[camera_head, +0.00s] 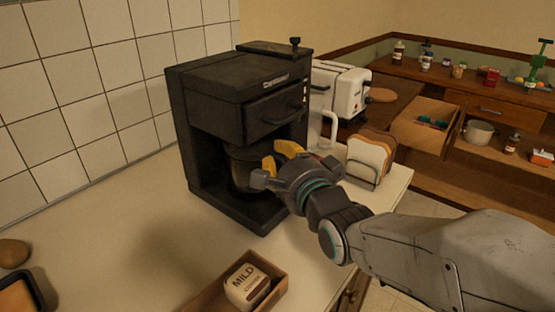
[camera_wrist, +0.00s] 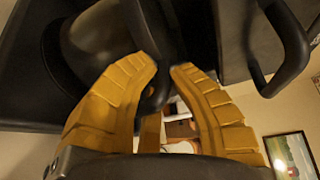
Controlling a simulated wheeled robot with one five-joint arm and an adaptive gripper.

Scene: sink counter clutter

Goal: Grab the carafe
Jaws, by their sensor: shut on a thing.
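The dark carafe (camera_head: 240,172) sits inside the black coffee maker (camera_head: 215,100), under its upper housing and above its base. In the wrist view the carafe (camera_wrist: 95,42) is at the upper left, with its dark handle reaching between my yellow fingers. My gripper (camera_head: 274,160) is at the front right of the carafe. In the wrist view my gripper (camera_wrist: 165,68) has one finger on each side of the handle and is shut on it. My gripper and the coffee maker's housing hide part of the carafe in the head view.
A wooden box (camera_head: 272,292) with a package marked "MILD" lies at the counter's front. A bread holder (camera_head: 368,160) and a white toaster (camera_head: 345,92) stand to the right. A white pitcher (camera_head: 329,128) is behind my gripper. The counter left of the coffee maker is mostly clear.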

